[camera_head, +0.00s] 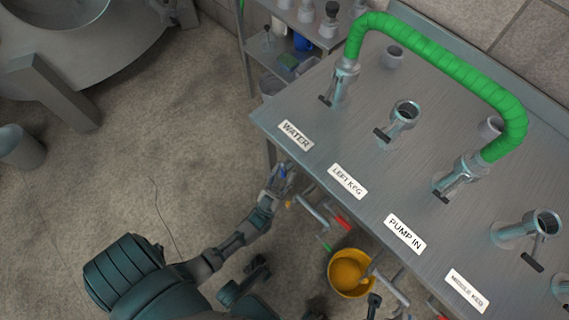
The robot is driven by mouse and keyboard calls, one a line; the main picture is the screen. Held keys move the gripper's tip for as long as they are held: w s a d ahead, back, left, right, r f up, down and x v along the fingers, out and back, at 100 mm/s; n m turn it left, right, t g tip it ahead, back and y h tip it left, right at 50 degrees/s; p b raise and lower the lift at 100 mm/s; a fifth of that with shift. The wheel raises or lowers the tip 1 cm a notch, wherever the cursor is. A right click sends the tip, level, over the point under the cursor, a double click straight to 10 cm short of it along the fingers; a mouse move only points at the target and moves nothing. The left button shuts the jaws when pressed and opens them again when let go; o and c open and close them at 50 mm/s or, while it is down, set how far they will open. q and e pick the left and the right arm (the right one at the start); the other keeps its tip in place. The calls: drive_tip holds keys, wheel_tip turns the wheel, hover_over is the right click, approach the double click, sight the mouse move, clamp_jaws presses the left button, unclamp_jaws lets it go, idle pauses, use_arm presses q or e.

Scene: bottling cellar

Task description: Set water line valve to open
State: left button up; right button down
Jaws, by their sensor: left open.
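The water line valve (341,84) is a metal fitting on the steel bench, behind the WATER label (295,135). A short black lever (324,100) sticks out from its lower left side; I cannot tell from this angle whether it stands open or closed. A green hose (440,62) runs from its top to the fitting (462,175) behind the PUMP IN label (405,233). My left gripper (279,178) is open, just off the bench's front left edge and below the WATER label, apart from the valve. A small blue patch shows at it.
The steel bench (300,108) carries an open LEFT KEG fitting (404,115) and another open fitting (543,222). Pipes with a red handle (342,222) and a yellow bucket (349,272) are below its front edge. A shelf unit (246,45) stands behind.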

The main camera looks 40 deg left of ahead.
use_arm(q)
drive_tip(key=v, duration=1.2)
drive_tip(key=shift+h, duration=0.3)
